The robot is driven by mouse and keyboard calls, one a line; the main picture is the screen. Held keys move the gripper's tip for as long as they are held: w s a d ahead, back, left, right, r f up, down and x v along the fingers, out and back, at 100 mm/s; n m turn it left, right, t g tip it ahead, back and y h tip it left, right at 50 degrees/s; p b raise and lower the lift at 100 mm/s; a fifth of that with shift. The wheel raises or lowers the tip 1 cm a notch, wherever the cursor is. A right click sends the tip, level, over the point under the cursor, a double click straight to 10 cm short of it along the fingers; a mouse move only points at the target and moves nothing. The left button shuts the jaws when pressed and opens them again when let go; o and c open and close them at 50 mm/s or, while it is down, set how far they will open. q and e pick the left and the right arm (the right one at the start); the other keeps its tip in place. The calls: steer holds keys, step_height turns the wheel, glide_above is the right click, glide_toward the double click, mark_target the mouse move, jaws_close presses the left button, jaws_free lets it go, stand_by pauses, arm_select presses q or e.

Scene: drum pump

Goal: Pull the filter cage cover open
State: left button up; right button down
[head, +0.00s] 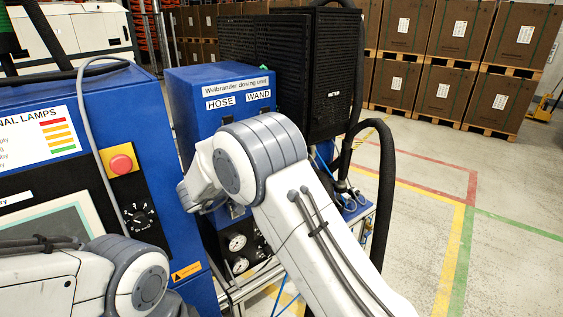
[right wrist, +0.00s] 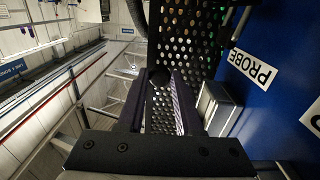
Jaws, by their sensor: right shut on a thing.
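The filter cage (head: 265,45) is the black mesh box behind the blue dosing unit in the head view. In the right wrist view a black perforated panel (right wrist: 190,35), which looks like the cage cover, fills the upper middle. My right gripper (right wrist: 160,76) has its fingers in front of this panel, shut on a small dark round piece that looks like the cover's handle. How far the cover stands open cannot be told. In the head view my right forearm and wrist hide the right gripper. My left arm shows at the lower left; its gripper is outside the picture.
The blue dosing unit (head: 215,82) with HOSE and WAND labels stands beside the blue control cabinet (head: 80,95). A thick black hose (head: 386,190) hangs right of my right arm. Boxes on pallets (head: 455,35) stand at the back. Floor at the right is clear.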

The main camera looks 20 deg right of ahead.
steer(key=c, duration=0.6)
jaws_free()
steer(key=shift+w+a+r, duration=0.1)
steer(key=shift+w+a, duration=0.05)
steer(key=shift+a, duration=0.05)
steer(key=shift+d, duration=0.1)
steer(key=b+v, duration=0.2)
steer(key=v, duration=0.5)
steer(key=shift+a+b, duration=0.3)
steer(key=shift+b, duration=0.05)
steer(key=shift+s+d, duration=0.1)
steer(key=shift+s, duration=0.1)
